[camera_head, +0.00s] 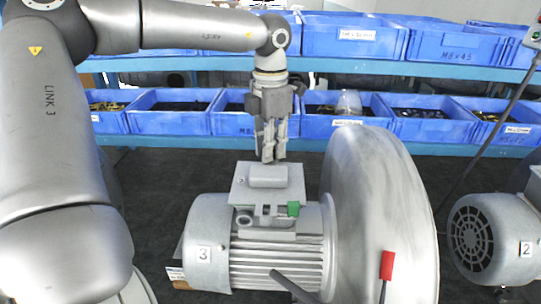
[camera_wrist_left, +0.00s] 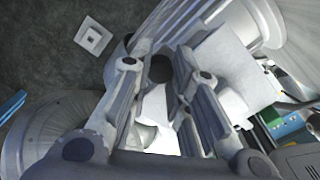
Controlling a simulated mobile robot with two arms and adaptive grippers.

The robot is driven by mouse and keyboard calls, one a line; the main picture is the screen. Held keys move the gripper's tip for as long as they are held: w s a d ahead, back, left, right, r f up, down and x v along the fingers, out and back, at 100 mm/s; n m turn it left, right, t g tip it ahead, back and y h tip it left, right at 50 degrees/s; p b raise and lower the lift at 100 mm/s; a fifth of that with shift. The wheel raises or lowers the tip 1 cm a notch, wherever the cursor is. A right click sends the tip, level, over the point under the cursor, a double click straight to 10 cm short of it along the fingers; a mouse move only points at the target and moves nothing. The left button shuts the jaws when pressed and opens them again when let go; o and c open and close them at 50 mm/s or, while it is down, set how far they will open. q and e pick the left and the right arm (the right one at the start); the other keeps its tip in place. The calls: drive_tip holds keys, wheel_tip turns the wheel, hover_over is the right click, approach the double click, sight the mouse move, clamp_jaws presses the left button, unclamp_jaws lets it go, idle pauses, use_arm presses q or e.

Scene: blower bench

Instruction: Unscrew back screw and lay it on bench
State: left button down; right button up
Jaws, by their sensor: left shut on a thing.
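The blower motor (camera_head: 255,245), marked 3, stands in front of me with a grey terminal box (camera_head: 268,183) on top. My left gripper (camera_head: 268,157) points straight down just above the back of this box, with its fingers close together. In the left wrist view the gripper (camera_wrist_left: 158,65) has a small dark thing (camera_wrist_left: 160,69) between its fingertips, which I take to be the back screw. The head view hides the screw behind the fingers, and I cannot tell whether it still touches the box. My right gripper is not in view.
The big round blower housing (camera_head: 375,215) rises close to the right of the box. A second motor (camera_head: 485,235), marked 2, stands at the far right. Blue bins (camera_head: 170,122) fill the shelves behind. A red-handled thing (camera_head: 387,265) is at the front.

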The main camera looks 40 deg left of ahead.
use_arm(q)
drive_tip(key=shift+f+n+b, duration=0.1)
drive_tip(key=shift+n+b, duration=0.6)
drive_tip(key=shift+n, duration=0.5)
drive_tip(key=n+b, duration=0.2)
drive_tip(key=n, duration=0.2)
drive_tip(key=n+b, duration=0.1)
drive_tip(key=n, duration=0.3)
drive_tip(key=shift+n+b, duration=0.3)
drive_tip(key=shift+b, duration=0.1)
drive_tip(key=n+b, duration=0.1)
drive_tip(key=n, duration=0.2)
drive_tip(key=shift+n, duration=0.8)
drive_tip(key=n, duration=0.9)
